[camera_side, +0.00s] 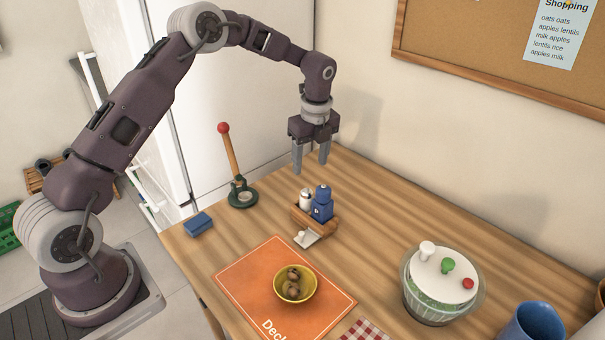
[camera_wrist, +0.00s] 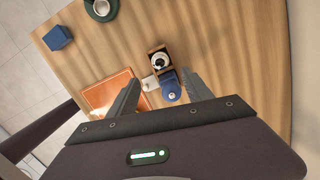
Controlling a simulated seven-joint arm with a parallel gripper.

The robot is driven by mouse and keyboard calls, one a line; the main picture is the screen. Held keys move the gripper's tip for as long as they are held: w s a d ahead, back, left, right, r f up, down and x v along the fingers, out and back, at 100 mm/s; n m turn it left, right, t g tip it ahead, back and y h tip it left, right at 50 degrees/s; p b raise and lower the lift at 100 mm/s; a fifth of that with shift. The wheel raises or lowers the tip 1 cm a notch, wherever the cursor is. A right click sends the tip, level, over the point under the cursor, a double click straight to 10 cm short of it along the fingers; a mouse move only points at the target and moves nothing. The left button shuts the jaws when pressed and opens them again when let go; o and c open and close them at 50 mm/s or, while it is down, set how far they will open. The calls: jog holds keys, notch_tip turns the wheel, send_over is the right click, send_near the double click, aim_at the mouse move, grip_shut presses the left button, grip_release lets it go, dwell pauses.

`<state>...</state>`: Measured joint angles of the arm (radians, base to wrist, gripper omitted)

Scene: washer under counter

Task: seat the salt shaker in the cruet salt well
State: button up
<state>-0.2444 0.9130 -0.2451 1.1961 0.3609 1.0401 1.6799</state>
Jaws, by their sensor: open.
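A small wooden cruet stand (camera_side: 301,217) stands on the table and also shows in the wrist view (camera_wrist: 154,49). A white shaker (camera_side: 305,198) with a dark part is at its left side; from above, the white shaker (camera_wrist: 160,61) appears within the wooden frame. A blue bottle-shaped container (camera_side: 322,205) with a pale mark is beside it, and also shows in the wrist view (camera_wrist: 170,88). I cannot read which is salt; the wells' insides are hidden. My gripper (camera_side: 311,168) is open and empty above and behind the cruet, fingers pointing down.
An orange mat (camera_side: 240,279) holds a yellow bowl (camera_side: 294,286). A green stand with an upright handle (camera_side: 242,195) and blue block (camera_side: 198,223) are left; a lidded bowl (camera_side: 441,283) is right.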

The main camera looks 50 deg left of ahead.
jog(key=s+d+r+n+t, duration=0.25)
jog(key=s+r+n, duration=0.25)
jog(key=s+r, duration=0.45)
jog(key=s+d+r+n+t, duration=0.1)
jog(key=s+d+r+n, duration=0.35)
jog(key=s+r, duration=0.5)
jog(key=s+d+n+t+h, duration=0.1)
jog(key=s+d+n+t, duration=0.1)
jog(key=s+n, duration=0.8)
jog(key=s, duration=0.6)
jog(key=shift+s+d+n, duration=0.15)
jog(key=shift+s+n, duration=0.15)
jog(key=shift+n, duration=0.05)
